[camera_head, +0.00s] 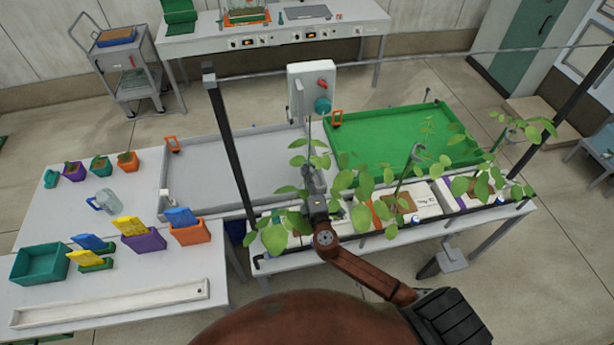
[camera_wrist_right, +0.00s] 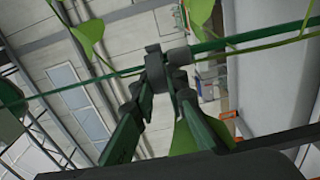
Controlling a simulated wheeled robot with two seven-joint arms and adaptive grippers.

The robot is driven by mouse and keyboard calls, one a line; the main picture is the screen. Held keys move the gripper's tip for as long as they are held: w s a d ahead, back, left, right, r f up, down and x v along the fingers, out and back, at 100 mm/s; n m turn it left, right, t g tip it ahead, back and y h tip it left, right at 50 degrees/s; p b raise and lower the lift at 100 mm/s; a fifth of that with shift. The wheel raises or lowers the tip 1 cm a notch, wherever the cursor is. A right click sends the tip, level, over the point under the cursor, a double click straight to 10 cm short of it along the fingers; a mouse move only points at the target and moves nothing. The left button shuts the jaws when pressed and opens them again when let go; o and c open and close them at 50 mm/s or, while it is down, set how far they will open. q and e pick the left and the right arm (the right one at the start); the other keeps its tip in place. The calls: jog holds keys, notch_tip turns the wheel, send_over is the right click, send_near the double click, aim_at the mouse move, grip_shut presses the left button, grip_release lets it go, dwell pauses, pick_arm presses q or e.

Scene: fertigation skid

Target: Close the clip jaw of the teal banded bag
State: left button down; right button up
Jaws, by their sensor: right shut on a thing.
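My right gripper (camera_head: 313,183) stands among the leaves of the leftmost plant on the bench in the head view. In the right wrist view its two dark green fingers (camera_wrist_right: 164,72) converge and are shut on a small dark grey clip (camera_wrist_right: 153,57). A green stem or line meets the clip there; I cannot tell whether the clip's jaw is open or closed around it. My left gripper is not in view.
More plants stand in white bags (camera_head: 427,199) along the bench to the right. Behind are a grey tray (camera_head: 225,175) and a green tray (camera_head: 390,135). A dark post (camera_head: 228,140) rises just left of my gripper. A white box (camera_head: 312,90) stands behind.

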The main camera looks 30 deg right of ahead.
grip_shut()
jog(key=shift+f, duration=0.1)
jog(key=n+y+b, duration=0.2)
jog(key=y+b, duration=0.1)
jog(key=d+n+y+b, duration=0.1)
jog(key=n+y+b, duration=0.1)
jog(key=y+b, duration=0.2)
jog(key=shift+w+d+n+b, duration=0.15)
jog(key=shift+w+n+b, duration=0.05)
jog(key=shift+n+b, duration=0.1)
jog(key=o, duration=0.7)
grip_release()
jog(key=shift+o, duration=0.2)
